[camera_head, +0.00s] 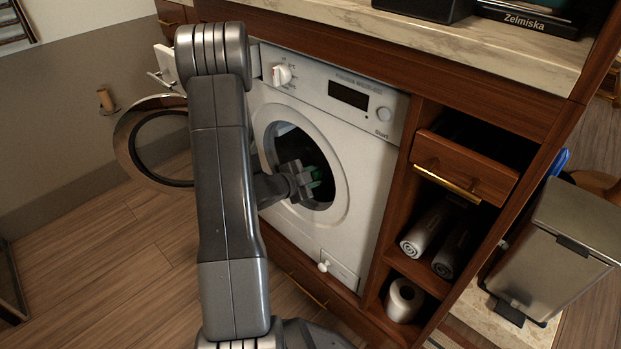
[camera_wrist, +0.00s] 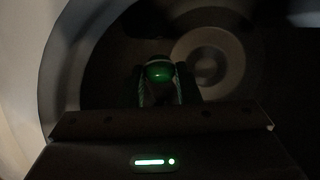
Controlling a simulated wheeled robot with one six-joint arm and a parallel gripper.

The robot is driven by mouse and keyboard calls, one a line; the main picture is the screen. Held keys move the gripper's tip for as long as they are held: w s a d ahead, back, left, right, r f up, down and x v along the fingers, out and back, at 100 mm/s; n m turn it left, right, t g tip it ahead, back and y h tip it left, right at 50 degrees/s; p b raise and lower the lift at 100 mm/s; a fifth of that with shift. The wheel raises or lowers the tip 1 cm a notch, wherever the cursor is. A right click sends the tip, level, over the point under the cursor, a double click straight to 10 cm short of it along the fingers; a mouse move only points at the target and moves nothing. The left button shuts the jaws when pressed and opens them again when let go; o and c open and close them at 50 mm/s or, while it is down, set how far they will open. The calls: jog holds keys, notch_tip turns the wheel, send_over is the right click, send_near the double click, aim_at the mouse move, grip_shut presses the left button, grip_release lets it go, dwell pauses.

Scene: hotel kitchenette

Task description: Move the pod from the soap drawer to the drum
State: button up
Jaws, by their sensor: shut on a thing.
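My gripper (camera_head: 311,178) is at the mouth of the washing machine's open round drum (camera_head: 322,190). It is shut on a green pod, which shows between the fingers in the wrist view as a small green rounded shape (camera_wrist: 159,72). The dark drum interior (camera_wrist: 110,70) surrounds the fingers in the wrist view. The soap drawer (camera_head: 165,63) shows at the machine's upper left, pulled out and partly hidden behind my arm.
The round washer door (camera_head: 127,140) hangs open to the left. The white washer front (camera_head: 373,190) surrounds the drum. A wooden drawer (camera_head: 466,165) stands open on the right, above rolled towels (camera_head: 425,230). A metal bin (camera_head: 570,240) stands far right.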

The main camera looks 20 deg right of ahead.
jog(key=o, duration=1)
jog(key=f+v, duration=0.1)
jog(key=v, duration=0.5)
jog(key=a+f+v, duration=0.1)
jog(key=v, duration=0.6)
jog(key=f+p+v, duration=0.1)
jog(key=f+v, duration=0.1)
jog(key=v, duration=0.4)
jog(key=shift+s+a+r, duration=0.15)
jog(key=shift+s+a, duration=0.25)
jog(key=shift+a, duration=0.15)
jog(key=shift+d, duration=0.15)
jog(key=x, duration=0.3)
jog(key=r+x, duration=0.1)
jog(key=x, duration=0.3)
jog(key=r+x, duration=0.1)
jog(key=x, duration=0.3)
jog(key=shift+w+d+r+b, duration=0.1)
jog(key=shift+w+d+b, duration=0.1)
jog(key=shift+d+b, duration=0.2)
jog(key=shift+a, duration=0.1)
